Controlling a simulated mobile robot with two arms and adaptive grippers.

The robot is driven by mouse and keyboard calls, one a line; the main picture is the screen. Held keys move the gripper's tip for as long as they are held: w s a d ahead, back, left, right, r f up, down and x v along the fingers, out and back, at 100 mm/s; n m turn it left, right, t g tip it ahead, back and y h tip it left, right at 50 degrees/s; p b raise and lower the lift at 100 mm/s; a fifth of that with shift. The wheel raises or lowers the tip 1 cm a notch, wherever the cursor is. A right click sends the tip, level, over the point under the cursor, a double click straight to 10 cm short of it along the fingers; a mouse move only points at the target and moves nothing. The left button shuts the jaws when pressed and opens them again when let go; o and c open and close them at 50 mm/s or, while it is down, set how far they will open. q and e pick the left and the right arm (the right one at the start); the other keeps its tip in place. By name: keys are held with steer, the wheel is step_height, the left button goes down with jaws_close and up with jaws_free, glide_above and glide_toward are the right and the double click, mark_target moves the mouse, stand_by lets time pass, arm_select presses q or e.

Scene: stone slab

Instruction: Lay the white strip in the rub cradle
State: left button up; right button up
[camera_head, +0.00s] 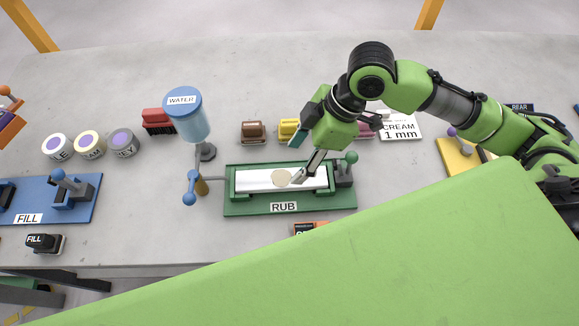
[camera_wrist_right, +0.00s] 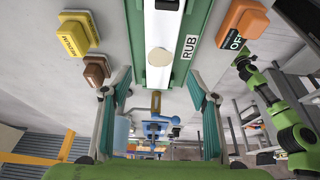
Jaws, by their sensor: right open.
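The white strip (camera_head: 252,181) lies flat and lengthwise in the green rub cradle (camera_head: 240,209), with a round beige spot on its top. In the right wrist view the strip (camera_wrist_right: 161,25) runs along the middle of the cradle (camera_wrist_right: 192,18). My right gripper (camera_head: 301,166) is over the right half of the strip, its fingers pointing down and hiding a little of it. In the right wrist view its two fingers (camera_wrist_right: 160,95) are wide apart with nothing held between them. I cannot tell whether a fingertip touches the strip.
A water bottle (camera_head: 190,118) on a stand is left of the cradle. Brown (camera_head: 253,132) and yellow (camera_head: 288,128) blocks stand behind it; an orange block (camera_head: 307,228) is in front. A blue fill fixture (camera_head: 85,205) and several jars (camera_head: 90,144) are farther left.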

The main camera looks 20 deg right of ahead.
steer(key=v, duration=0.3)
steer(key=shift+d+r, duration=0.15)
steer(key=shift+r, duration=0.2)
